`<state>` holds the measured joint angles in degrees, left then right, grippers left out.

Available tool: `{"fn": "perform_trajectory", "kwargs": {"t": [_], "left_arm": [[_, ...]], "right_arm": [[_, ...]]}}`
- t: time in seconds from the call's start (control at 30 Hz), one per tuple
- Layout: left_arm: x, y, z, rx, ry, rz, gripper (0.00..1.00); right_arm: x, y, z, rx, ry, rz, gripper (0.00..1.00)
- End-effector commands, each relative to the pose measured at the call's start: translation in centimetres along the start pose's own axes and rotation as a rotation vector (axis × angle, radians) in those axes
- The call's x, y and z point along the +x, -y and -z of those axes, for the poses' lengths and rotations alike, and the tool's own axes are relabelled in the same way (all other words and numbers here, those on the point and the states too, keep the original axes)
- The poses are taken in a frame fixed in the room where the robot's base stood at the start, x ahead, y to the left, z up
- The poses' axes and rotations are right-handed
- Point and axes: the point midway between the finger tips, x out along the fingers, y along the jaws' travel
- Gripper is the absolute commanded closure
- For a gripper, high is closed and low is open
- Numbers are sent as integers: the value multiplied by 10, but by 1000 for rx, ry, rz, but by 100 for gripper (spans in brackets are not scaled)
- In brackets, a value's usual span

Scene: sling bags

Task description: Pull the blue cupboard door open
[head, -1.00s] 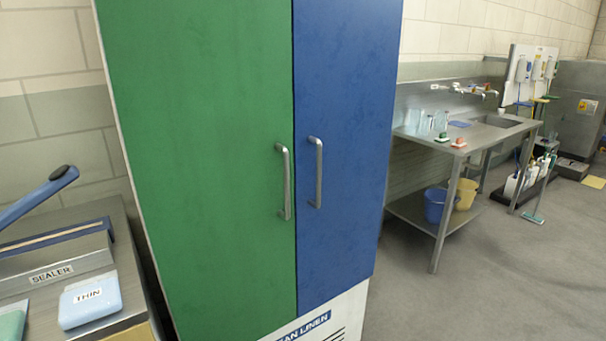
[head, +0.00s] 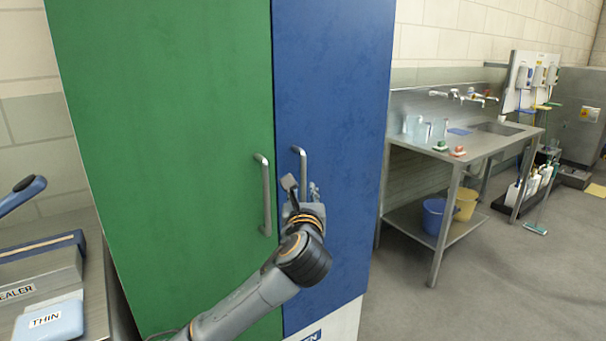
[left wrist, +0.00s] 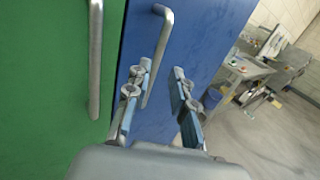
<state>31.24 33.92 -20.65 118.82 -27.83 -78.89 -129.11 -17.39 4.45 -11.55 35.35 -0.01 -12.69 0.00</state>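The blue cupboard door (head: 345,120) is closed, flush beside the green door (head: 165,130). Its upright metal handle (head: 299,165) is near its left edge, its lower part hidden behind my left gripper (head: 302,190). In the left wrist view the blue door's handle (left wrist: 158,55) stands ahead, with its lower end between the spread fingers of my left gripper (left wrist: 160,100), nearer the left finger. The fingers are open and not closed on the handle. The green door's handle (left wrist: 95,60) is to the left, outside the fingers. My right gripper does not show.
A steel sink table (head: 470,150) with glasses, and blue (head: 434,215) and yellow buckets on its lower shelf, stands to the right of the cupboard. A counter with a sealer and a THIN box (head: 48,318) is at the left. Grey floor is clear at the lower right.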

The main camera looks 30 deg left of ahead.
Motion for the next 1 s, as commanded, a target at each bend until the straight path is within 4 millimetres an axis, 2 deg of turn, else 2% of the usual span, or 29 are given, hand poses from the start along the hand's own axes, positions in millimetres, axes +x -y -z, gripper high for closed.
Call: {"fn": "perform_trajectory", "kwargs": {"t": [0.1,0.3,0.5,0.7,1.0], "left_arm": [[27,-1,-1,-1,-2,-4,76],[67,0,0,-2,-2,-2,76],[96,0,0,-2,-2,0,76],[108,0,1,-2,-2,1,76],[110,0,1,-2,-2,1,76]], "right_arm": [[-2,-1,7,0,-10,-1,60],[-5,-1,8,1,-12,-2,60],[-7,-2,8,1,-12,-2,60],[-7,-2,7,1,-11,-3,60],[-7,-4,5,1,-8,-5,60]]}}
